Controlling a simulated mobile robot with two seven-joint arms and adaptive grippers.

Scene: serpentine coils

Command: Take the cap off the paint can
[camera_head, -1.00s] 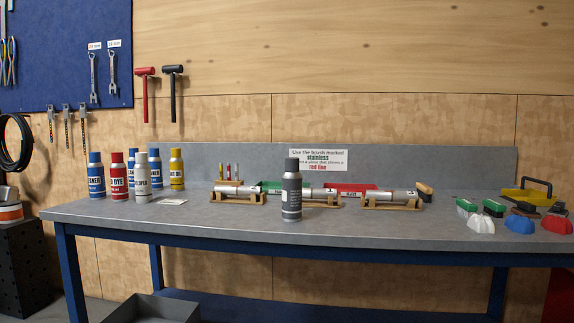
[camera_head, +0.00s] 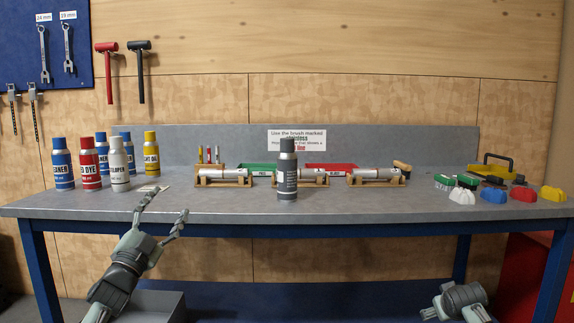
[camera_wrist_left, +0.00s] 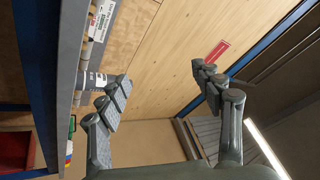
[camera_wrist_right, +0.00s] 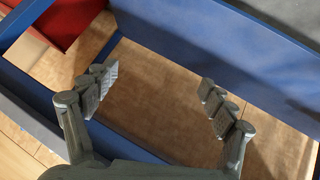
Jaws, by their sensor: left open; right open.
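A grey spray paint can (camera_head: 287,184) with a dark cap (camera_head: 287,146) stands upright near the front middle of the workbench (camera_head: 240,215). Its cap is seated on top. In the left wrist view the open left fingers (camera_wrist_left: 161,76) show, with what looks like the can (camera_wrist_left: 95,80) sideways beside one finger. My right gripper (camera_wrist_right: 158,78) is open and empty in the right wrist view, facing the blue bench frame. In the head view only part of my right arm shows, low right.
Several labelled bottles (camera_head: 91,165) stand at the left of the bench. Metal tubes on wooden cradles (camera_head: 222,179) lie behind the can. The bench top beside the can is clear.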

